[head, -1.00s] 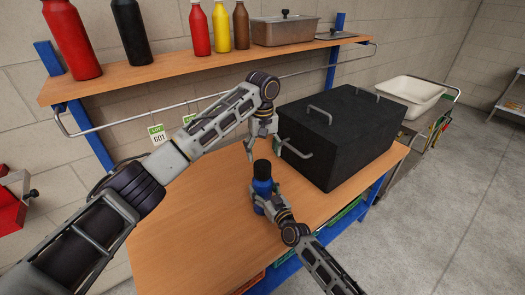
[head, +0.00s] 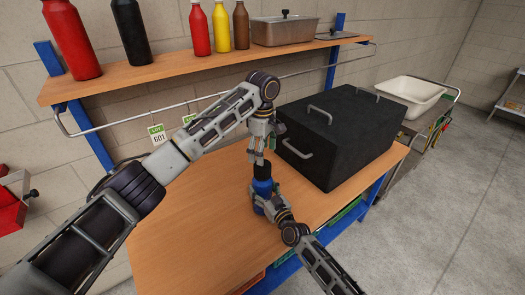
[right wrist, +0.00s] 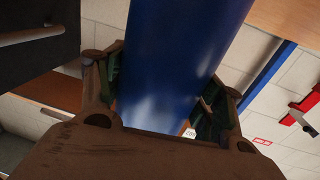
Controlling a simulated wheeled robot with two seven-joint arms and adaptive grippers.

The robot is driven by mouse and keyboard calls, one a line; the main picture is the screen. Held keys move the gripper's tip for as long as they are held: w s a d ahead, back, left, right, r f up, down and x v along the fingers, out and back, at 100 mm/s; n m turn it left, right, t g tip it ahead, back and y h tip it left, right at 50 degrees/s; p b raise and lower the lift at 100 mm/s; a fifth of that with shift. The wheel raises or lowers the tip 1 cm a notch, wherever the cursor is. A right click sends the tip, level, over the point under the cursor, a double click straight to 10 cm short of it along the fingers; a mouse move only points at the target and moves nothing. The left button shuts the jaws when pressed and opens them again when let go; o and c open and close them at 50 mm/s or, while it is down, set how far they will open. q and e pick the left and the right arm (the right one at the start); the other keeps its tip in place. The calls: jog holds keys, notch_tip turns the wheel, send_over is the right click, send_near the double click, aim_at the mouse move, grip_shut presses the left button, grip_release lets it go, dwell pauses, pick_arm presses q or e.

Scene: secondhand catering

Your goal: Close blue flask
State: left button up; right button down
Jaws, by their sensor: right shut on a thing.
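The blue flask (head: 262,187) stands upright on the wooden table, with a dark cap (head: 262,169) at its top. My right gripper (head: 266,203) is shut on the flask's body from the front right. The right wrist view shows the blue body (right wrist: 182,65) between the two fingers, with the cap out of view. My left gripper (head: 261,154) points down right over the dark cap, its fingertips at or just above it. Whether its fingers touch the cap or are closed on it cannot be told.
A large black box (head: 340,135) with metal handles stands close behind and right of the flask. A shelf (head: 200,73) with bottles and a steel pan runs above the back of the table (head: 190,225). The table's left part is clear.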

aim_at(263, 168)
pick_arm(q)
jog(key=shift+n, duration=1.7)
jog(key=shift+f, duration=0.15)
jog(key=shift+f, duration=3.85)
jog(key=shift+c, duration=0.5)
jog(key=c, duration=0.9)
jog(key=shift+c, duration=0.2)
